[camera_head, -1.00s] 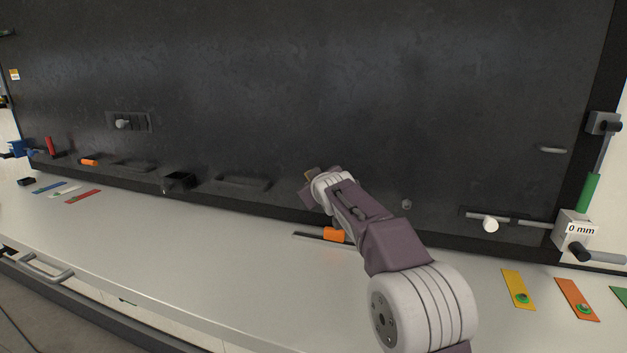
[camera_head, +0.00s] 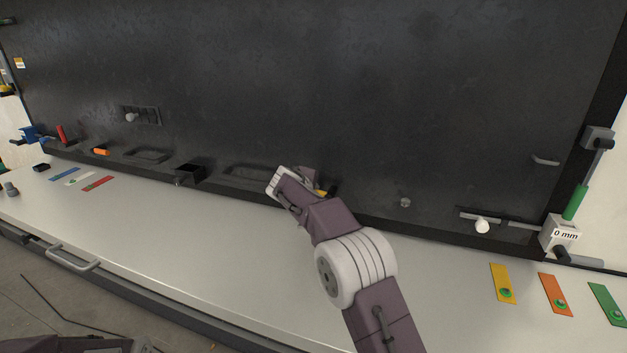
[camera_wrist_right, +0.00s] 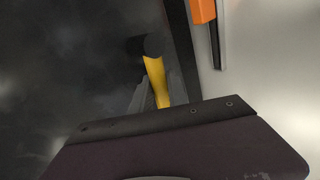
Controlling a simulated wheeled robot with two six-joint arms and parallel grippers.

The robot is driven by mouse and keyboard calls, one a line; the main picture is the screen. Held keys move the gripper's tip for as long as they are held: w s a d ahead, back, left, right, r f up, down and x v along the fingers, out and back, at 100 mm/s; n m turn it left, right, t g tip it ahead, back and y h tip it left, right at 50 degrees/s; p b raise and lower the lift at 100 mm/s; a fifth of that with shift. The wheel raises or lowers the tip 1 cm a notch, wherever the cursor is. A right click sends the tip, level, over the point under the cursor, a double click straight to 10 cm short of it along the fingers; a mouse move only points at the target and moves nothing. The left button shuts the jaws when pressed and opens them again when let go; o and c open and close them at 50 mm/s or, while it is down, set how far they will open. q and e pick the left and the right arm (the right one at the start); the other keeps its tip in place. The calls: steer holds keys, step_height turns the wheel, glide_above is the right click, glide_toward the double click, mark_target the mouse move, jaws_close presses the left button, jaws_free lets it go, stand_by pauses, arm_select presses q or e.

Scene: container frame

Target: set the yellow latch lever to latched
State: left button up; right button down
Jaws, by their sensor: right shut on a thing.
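The yellow latch lever (camera_wrist_right: 156,80) shows in the right wrist view as a yellow bar with a dark round end, against the black panel. The lever's base is mostly hidden. My left gripper is not in view.
An orange handle (camera_wrist_right: 203,10) on a dark rail lies near the lever. The black panel (camera_head: 330,90) rises behind the pale bench (camera_head: 200,250). The bench's middle is clear.

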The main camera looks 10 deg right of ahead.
steer(key=shift+a+f+n+h+p, duration=0.1)
steer(key=shift+f+n+h+p, duration=0.2)
steer(key=shift+p, duration=0.4)
steer(key=c, duration=1.3)
jaws_free()
steer(key=shift+s+a+r+b, duration=0.15)
steer(key=shift+s+a+b, duration=0.1)
steer(key=shift+b, duration=0.15)
steer(key=b+v, duration=0.2)
steer(key=v, duration=0.6)
steer(key=shift+a+r, duration=0.1)
steer(key=shift+r, duration=0.1)
